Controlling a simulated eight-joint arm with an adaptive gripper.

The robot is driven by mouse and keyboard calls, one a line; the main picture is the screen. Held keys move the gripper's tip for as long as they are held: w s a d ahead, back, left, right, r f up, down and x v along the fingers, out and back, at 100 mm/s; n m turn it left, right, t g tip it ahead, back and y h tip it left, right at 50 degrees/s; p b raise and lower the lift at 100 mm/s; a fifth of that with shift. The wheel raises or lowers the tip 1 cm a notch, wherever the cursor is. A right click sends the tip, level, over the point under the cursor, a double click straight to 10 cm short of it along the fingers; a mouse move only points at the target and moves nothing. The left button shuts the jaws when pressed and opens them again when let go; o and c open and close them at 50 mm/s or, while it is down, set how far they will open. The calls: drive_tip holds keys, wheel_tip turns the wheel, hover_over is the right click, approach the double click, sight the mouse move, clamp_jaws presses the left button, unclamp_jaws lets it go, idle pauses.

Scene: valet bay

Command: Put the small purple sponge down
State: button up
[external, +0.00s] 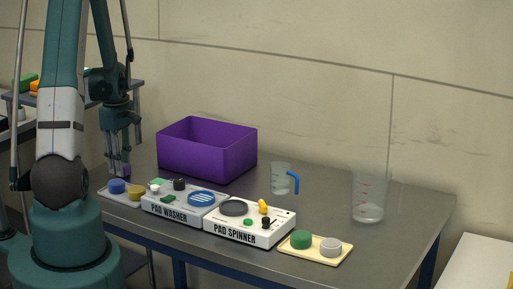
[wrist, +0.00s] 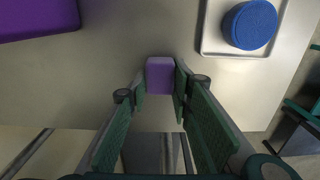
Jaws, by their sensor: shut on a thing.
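The small purple sponge (wrist: 160,75) is between the fingertips of my gripper (wrist: 160,88) in the wrist view. My gripper is shut on it, and the fingers touch its two sides. In the external view my gripper (external: 122,158) points down at the left end of the table, with a bit of the purple sponge (external: 125,170) showing at its tips. The sponge is low, close to the tabletop; I cannot tell whether it touches it.
A purple bin (external: 205,158), pad washer (external: 168,208), pad spinner (external: 222,228), a blue-handled jug (external: 281,180) and a clear beaker (external: 368,205) stand farther right.

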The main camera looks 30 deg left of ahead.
drive_tip(key=shift+f, duration=0.15)
drive_tip(key=o, duration=0.7)
drive_tip(key=shift+r, duration=0.25)
wheel_tip(320, 180, up, 12)
drive_tip(key=shift+p, duration=0.45)
idle(0.7)
drive_tip(key=shift+d, duration=0.1)
